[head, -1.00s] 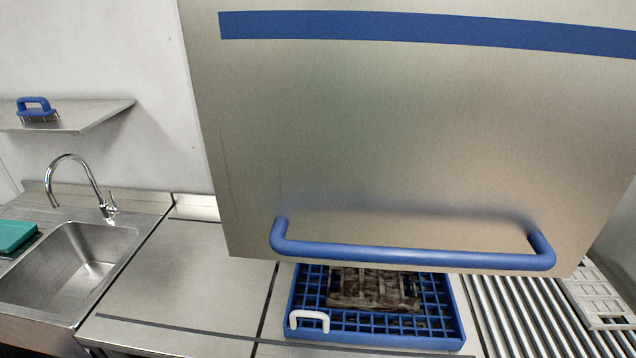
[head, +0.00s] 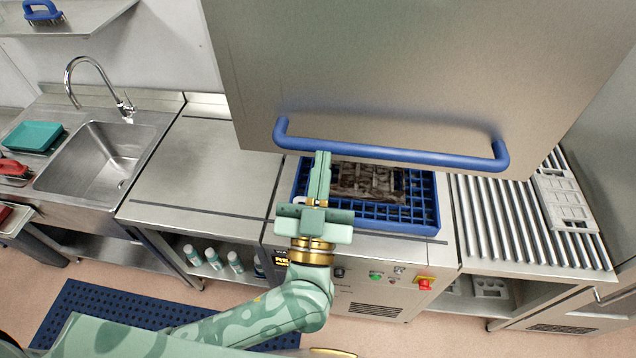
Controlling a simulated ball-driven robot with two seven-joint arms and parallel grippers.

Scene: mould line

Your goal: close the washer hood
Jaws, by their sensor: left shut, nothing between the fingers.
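The washer hood (head: 400,70) is a large steel panel, raised above the washer bed. A blue bar handle (head: 400,155) runs along its lower edge. My left gripper (head: 321,158) is shut and empty, with its fingertips just below the left part of the handle. I cannot tell whether they touch it. Under the hood a blue rack (head: 425,216) stands on the washer, holding a dirty brown mould (head: 368,183). The gripper hides the rack's left part. My right gripper is not in view.
A sink (head: 100,160) with a tap and a steel counter (head: 200,165) lie to the left. A roller conveyor (head: 510,220) with a light grey mould (head: 564,200) lies to the right. The washer's front has a red switch (head: 424,284). A blue mat (head: 100,310) covers some floor.

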